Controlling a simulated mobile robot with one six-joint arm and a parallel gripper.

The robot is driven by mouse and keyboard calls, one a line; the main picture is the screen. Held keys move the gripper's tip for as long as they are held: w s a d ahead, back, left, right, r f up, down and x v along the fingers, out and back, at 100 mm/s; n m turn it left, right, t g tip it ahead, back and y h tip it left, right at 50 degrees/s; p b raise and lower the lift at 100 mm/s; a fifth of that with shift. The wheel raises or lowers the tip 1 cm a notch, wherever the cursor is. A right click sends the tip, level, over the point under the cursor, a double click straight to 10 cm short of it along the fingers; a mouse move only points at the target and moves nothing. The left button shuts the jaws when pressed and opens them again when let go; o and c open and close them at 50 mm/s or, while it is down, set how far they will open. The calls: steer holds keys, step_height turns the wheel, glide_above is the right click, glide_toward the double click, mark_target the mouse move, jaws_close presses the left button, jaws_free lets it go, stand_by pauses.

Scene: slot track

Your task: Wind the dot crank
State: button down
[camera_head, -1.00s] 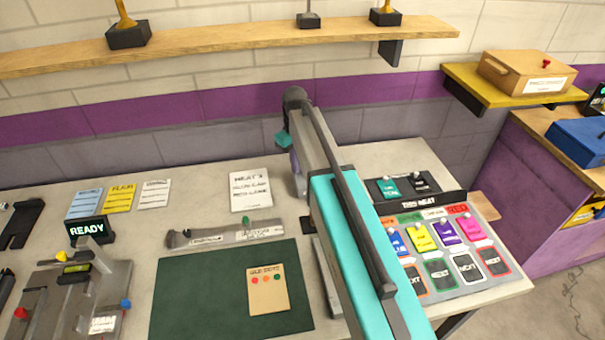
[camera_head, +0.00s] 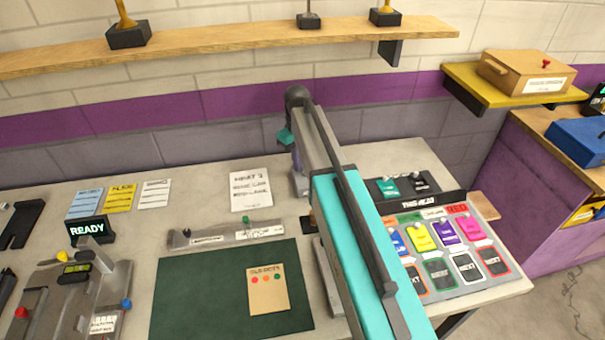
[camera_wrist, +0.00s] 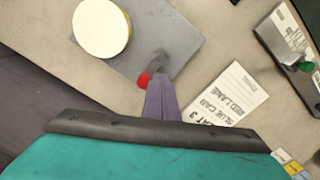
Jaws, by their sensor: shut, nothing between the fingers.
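In the wrist view a crank arm with a red knob (camera_wrist: 144,79) sits on a grey plate (camera_wrist: 180,45), beside a round cream disc (camera_wrist: 101,28). I see no clear dot on the disc. My gripper (camera_wrist: 160,82) shows purple fingers, closed together and empty, with their tips right by the red knob and the dark crank arm. I cannot tell whether they touch it. In the head view my gripper (camera_head: 295,160) is partly hidden by my own arm, and the crank is hidden there.
A white heat card (camera_head: 251,190) lies near the crank. A grey bar with a green knob (camera_head: 245,220), a dark green mat (camera_head: 190,300) and a panel of coloured tags (camera_head: 460,285) share the bench. A wooden shelf (camera_head: 220,42) runs above along the wall.

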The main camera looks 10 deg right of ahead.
steer(key=shift+w+d, duration=0.1)
steer(key=shift+d, duration=0.05)
steer(key=shift+w+d, duration=0.15)
steer(key=shift+d, duration=0.2)
steer(key=shift+d, duration=0.15)
stand_by(0.5)
steer(key=shift+w+d, duration=0.1)
steer(key=shift+d, duration=0.35)
steer(key=shift+d+p, duration=0.15)
steer(key=shift+p, duration=0.15)
steer(key=shift+d, duration=0.4)
steer(key=shift+s+d, duration=0.15)
steer(key=shift+s, duration=0.05)
stand_by(0.3)
steer(key=shift+s+d, duration=0.2)
steer(key=shift+d, duration=0.2)
